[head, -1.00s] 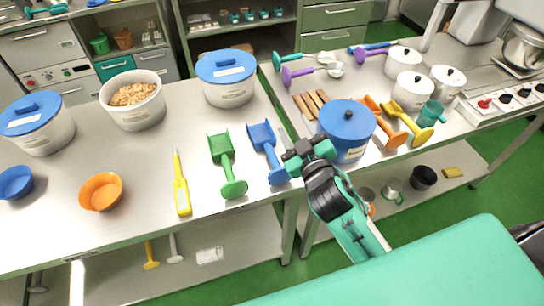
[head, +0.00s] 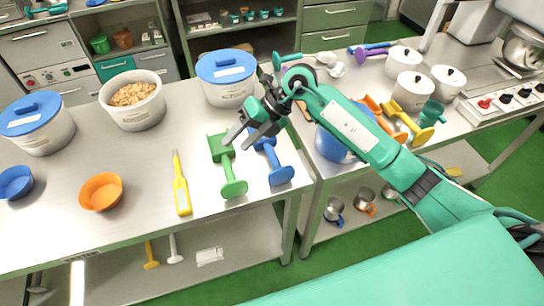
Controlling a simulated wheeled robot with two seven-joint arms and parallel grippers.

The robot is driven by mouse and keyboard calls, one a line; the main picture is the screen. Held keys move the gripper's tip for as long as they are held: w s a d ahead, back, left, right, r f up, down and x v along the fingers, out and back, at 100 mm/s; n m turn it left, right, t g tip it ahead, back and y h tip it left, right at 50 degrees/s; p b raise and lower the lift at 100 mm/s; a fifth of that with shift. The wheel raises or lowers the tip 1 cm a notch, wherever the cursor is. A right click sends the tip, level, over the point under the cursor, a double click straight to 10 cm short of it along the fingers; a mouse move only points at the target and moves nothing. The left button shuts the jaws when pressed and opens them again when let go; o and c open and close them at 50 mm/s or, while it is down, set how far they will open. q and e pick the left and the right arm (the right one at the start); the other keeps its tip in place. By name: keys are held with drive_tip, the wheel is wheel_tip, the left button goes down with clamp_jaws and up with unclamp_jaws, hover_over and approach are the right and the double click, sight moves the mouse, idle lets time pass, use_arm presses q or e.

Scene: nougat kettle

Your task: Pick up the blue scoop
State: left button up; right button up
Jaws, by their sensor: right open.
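The blue scoop (head: 279,172) lies on the metal table, its handle end towards the front edge. Its upper part is partly hidden by my right gripper (head: 237,137). My right gripper is open, with its fingers pointing left and down over the gap between the blue scoop and the green scoop (head: 228,172). I cannot tell whether it touches either scoop; nothing shows between its fingers. My left gripper does not show.
Left of the scoops lie a yellow utensil (head: 181,186) and an orange bowl (head: 101,191). Behind are a blue-lidded tub (head: 228,90) and a tub of nuts (head: 133,104). On the right table, a blue pot (head: 333,147) is partly behind my arm.

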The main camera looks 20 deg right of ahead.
sight(273, 153)
drive_tip(key=w+d+m+h, duration=0.2)
drive_tip(key=w+d+h, duration=0.2)
drive_tip(key=d+h, duration=0.55)
drive_tip(key=f, duration=0.3)
drive_tip(key=f+y+p, duration=0.1)
drive_tip(key=f, duration=0.2)
drive_tip(key=f+y+p, duration=0.1)
drive_tip(key=f, duration=0.2)
drive_tip(key=shift+s+d+y, duration=0.2)
drive_tip(key=shift+s+y, duration=0.05)
drive_tip(key=f+p, duration=0.1)
drive_tip(key=f, duration=0.1)
drive_tip(key=a+f+p, duration=0.1)
drive_tip(key=f, duration=0.1)
drive_tip(key=shift+a+f, duration=0.1)
drive_tip(key=shift+f, duration=0.45)
clamp_jaws()
